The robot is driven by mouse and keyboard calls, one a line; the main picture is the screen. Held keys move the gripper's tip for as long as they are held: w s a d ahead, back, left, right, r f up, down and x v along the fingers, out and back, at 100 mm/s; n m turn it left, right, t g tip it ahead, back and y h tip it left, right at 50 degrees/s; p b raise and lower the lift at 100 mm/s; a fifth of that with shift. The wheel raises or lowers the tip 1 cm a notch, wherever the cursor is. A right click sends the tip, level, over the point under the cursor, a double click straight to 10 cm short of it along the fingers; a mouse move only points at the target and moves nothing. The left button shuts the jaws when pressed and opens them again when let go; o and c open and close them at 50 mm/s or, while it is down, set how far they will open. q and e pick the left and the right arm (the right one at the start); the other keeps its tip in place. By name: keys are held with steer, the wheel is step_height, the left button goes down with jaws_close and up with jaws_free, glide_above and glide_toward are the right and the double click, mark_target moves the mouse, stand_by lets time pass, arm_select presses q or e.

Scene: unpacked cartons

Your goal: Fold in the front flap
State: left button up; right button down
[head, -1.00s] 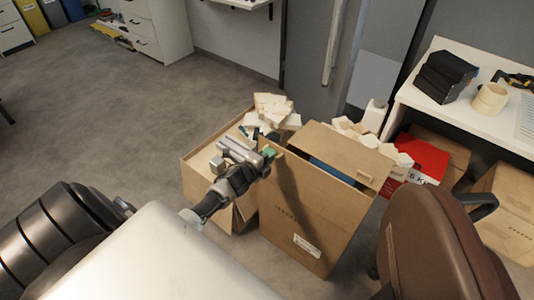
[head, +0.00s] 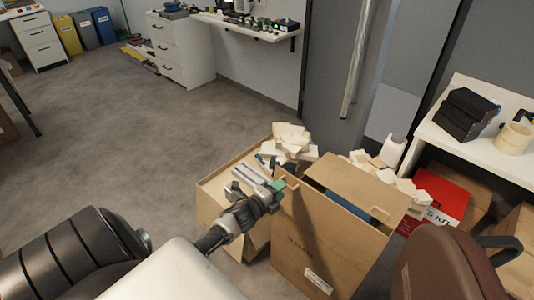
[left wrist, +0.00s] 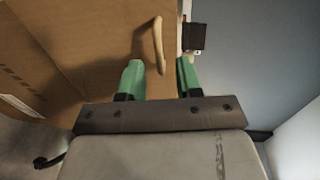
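A tall brown carton (head: 325,238) stands in front of me, with printing and a white label on its near face. A broad flap (head: 358,184) with a hand slot slants over its top. A dark gap and something blue (head: 346,205) show below the flap. I cannot tell for certain which flap is the front one. My left gripper (head: 279,187) is at the carton's upper left corner. In the left wrist view its green fingertips (left wrist: 160,78) are apart, with brown cardboard (left wrist: 90,50) and a curved tan strip beyond them. Contact is unclear. My right gripper is not in view.
A second carton (head: 212,203) stands close on the left, with pale blocks (head: 291,145) heaped above it. More pale blocks and a white bottle (head: 391,149) are behind the tall carton. A brown chair (head: 448,268) is close on the right. Floor at the left is clear.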

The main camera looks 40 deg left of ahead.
arm_select(q)
steer(key=s+r, duration=0.1)
steer(key=s, duration=0.6)
steer(key=shift+s+a+r, duration=0.15)
steer(key=shift+s, duration=0.2)
